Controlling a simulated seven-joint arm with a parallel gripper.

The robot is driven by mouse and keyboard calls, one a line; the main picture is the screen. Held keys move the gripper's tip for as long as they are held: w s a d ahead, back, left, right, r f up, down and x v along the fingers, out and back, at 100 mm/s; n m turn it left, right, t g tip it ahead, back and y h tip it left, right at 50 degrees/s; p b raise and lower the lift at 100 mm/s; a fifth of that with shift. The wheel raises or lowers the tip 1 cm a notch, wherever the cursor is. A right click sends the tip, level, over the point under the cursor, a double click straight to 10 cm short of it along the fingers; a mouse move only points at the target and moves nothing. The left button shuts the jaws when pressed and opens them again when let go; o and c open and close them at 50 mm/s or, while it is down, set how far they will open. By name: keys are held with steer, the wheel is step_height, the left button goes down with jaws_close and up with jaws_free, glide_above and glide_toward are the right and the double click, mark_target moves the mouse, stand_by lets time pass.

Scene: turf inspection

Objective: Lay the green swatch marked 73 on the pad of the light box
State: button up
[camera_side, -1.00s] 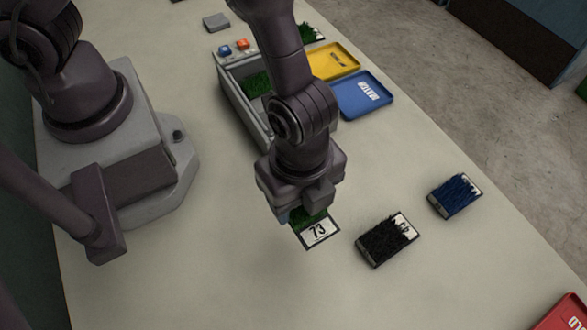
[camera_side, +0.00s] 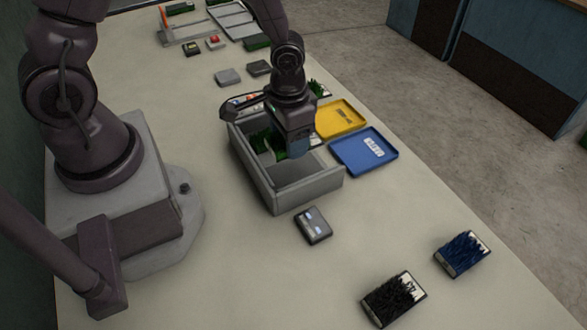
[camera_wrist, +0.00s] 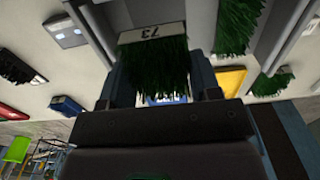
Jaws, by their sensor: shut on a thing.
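My gripper (camera_side: 292,150) is shut on the green swatch marked 73 and holds it over the grey open-topped box (camera_side: 282,202), which looks like the light box. In the wrist view the swatch's white label (camera_wrist: 152,34) shows 73 upside down, with its dark green tufts (camera_wrist: 157,68) between my fingers (camera_wrist: 160,88). In the side view my gripper hides most of it. Another green swatch (camera_side: 260,142) lies in the left part of the box and shows beside mine in the wrist view (camera_wrist: 237,25). The front part of the box floor looks bare; I cannot make out the pad.
A yellow tray (camera_side: 341,118) and a blue tray (camera_side: 364,152) lie right of the box. A small grey device (camera_side: 313,225) stands before it. A black swatch (camera_side: 394,299) and a blue swatch (camera_side: 462,254) lie at front right. The box walls stand close around my gripper.

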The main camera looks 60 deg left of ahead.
mark_target(290, 174)
step_height(290, 174, down, 8)
steer(key=shift+r, duration=0.15)
stand_by(0.4)
steer(key=o, duration=1)
steer(key=shift+c, duration=0.2)
